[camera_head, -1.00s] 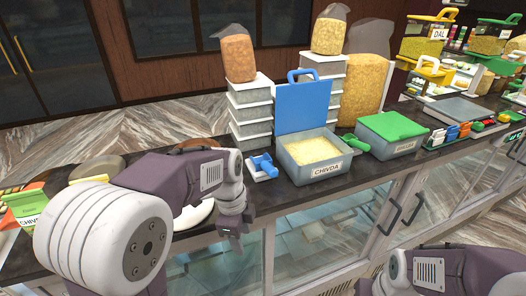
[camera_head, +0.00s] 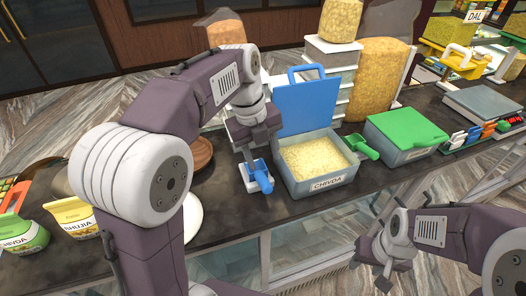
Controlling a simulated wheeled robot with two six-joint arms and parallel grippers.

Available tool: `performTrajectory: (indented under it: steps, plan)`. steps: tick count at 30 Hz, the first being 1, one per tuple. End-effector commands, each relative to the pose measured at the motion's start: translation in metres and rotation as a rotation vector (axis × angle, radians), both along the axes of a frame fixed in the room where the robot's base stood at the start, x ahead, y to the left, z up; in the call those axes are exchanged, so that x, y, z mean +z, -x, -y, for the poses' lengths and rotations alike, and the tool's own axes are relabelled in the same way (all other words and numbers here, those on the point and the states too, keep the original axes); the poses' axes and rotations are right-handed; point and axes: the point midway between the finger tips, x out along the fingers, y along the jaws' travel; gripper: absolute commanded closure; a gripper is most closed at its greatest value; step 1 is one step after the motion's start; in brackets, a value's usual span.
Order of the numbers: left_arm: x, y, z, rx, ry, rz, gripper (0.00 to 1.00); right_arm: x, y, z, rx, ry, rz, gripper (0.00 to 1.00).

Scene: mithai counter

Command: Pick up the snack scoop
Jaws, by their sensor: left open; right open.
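A blue scoop (camera_head: 260,177) rests on a small white holder (camera_head: 249,187) on the dark counter, left of the chivda bin. A green scoop (camera_head: 361,147) lies at the right side of that bin. I cannot tell from the label alone which is the snack scoop. My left gripper (camera_head: 252,158) is open, pointing down right above the blue scoop and partly covering it; whether it touches is unclear. My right gripper (camera_head: 370,262) is open and empty, low in front of the counter, well away from both scoops.
The grey chivda bin (camera_head: 318,187) stands open with its blue lid (camera_head: 305,105) upright. A green-lidded bin (camera_head: 406,128) is to its right. Snack packets (camera_head: 72,217) and a brown round dish (camera_head: 199,152) lie left. Stacked containers stand behind.

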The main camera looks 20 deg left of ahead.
Motion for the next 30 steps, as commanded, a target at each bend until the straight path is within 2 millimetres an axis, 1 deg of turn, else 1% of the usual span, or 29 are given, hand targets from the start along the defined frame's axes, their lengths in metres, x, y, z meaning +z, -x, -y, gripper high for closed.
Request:
performTrajectory:
  steps: [2,6,9,14,17,18,22,25,29,30]
  plan:
    - [-0.004,0.0,0.001,0.0,0.0,-0.002,0.51,0.0,0.001,0.0,0.0,0.0,-0.001,0.55]
    - [-0.025,-0.001,0.003,0.0,0.0,-0.005,0.51,0.005,0.001,0.0,0.0,0.0,-0.001,0.55]
    - [-0.036,-0.003,0.005,0.001,-0.001,-0.002,0.51,0.006,0.001,0.0,0.0,0.0,-0.001,0.55]
    - [-0.043,-0.003,0.005,0.002,-0.001,-0.002,0.51,0.008,0.001,0.0,0.0,0.0,-0.001,0.55]
    - [-0.058,-0.003,0.003,0.003,-0.001,-0.008,0.51,0.017,0.0,0.0,0.0,0.0,-0.001,0.55]
    - [-0.065,-0.003,0.003,0.003,-0.001,-0.009,0.51,0.021,0.0,0.0,0.0,0.0,-0.001,0.55]
    - [-0.086,-0.006,0.006,0.002,0.0,-0.005,0.51,0.023,0.0,0.0,0.0,0.0,-0.001,0.55]
    - [-0.092,-0.006,0.006,0.004,0.0,-0.002,0.51,0.023,0.0,0.0,0.0,0.0,-0.001,0.55]
    - [-0.092,-0.006,0.007,0.004,0.0,-0.002,0.51,0.022,0.0,0.0,0.0,0.0,-0.001,0.55]
    - [-0.092,-0.006,0.006,0.004,0.0,-0.002,0.54,0.022,0.0,0.0,0.0,0.0,-0.001,0.55]
